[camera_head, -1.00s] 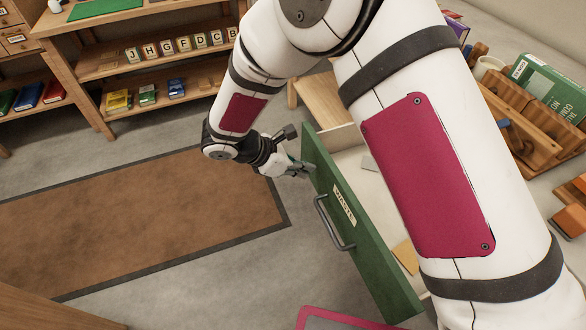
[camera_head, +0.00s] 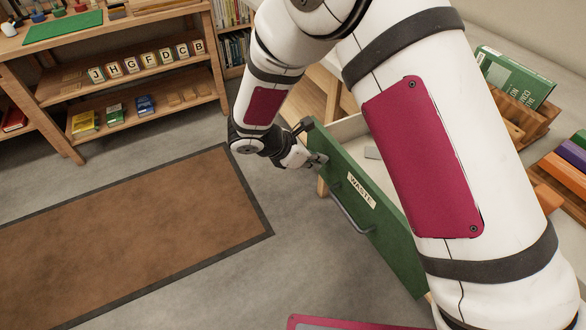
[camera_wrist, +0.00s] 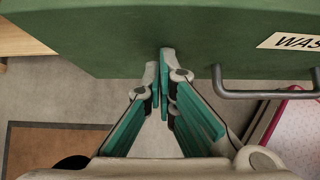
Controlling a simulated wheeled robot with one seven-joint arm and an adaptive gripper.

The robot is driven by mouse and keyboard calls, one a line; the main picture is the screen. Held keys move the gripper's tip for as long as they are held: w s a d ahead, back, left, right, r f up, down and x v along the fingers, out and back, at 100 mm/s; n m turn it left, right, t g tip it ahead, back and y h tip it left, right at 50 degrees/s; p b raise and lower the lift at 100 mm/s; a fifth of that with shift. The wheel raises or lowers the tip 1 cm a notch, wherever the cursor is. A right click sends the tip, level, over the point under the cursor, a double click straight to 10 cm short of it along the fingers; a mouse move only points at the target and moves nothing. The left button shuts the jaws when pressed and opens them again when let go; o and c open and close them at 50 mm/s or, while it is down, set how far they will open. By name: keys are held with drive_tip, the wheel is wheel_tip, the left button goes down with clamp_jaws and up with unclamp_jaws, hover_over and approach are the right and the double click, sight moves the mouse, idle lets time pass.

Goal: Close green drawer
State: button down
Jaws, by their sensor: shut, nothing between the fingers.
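The green drawer (camera_head: 369,205) stands open, with its pale inside showing behind the front. Its front carries a label reading WASTE and a grey bar handle (camera_head: 350,209). My gripper (camera_head: 322,160) is shut and empty at the upper left part of the drawer front. In the wrist view the closed fingertips (camera_wrist: 165,58) are right at the green front (camera_wrist: 120,40), left of the handle (camera_wrist: 262,93). I cannot tell for certain whether they touch it. My arm hides much of the drawer's inside and right side.
A wooden shelf (camera_head: 140,59) with letter blocks and small coloured books stands at the back left. A brown mat (camera_head: 130,235) lies on the open grey floor. A green book (camera_head: 515,75) and wooden holders are at the right, beyond my arm.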

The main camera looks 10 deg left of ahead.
drive_tip(key=w+d, duration=0.4)
drive_tip(key=d, duration=0.2)
drive_tip(key=w+d+b, duration=0.1)
drive_tip(key=w+d, duration=0.3)
drive_tip(key=d, duration=0.1)
drive_tip(key=w+d, duration=0.4)
drive_tip(key=d, duration=0.2)
drive_tip(key=shift+w+d+b, duration=0.35)
drive_tip(key=shift+w, duration=0.05)
drive_tip(key=shift+d, duration=0.1)
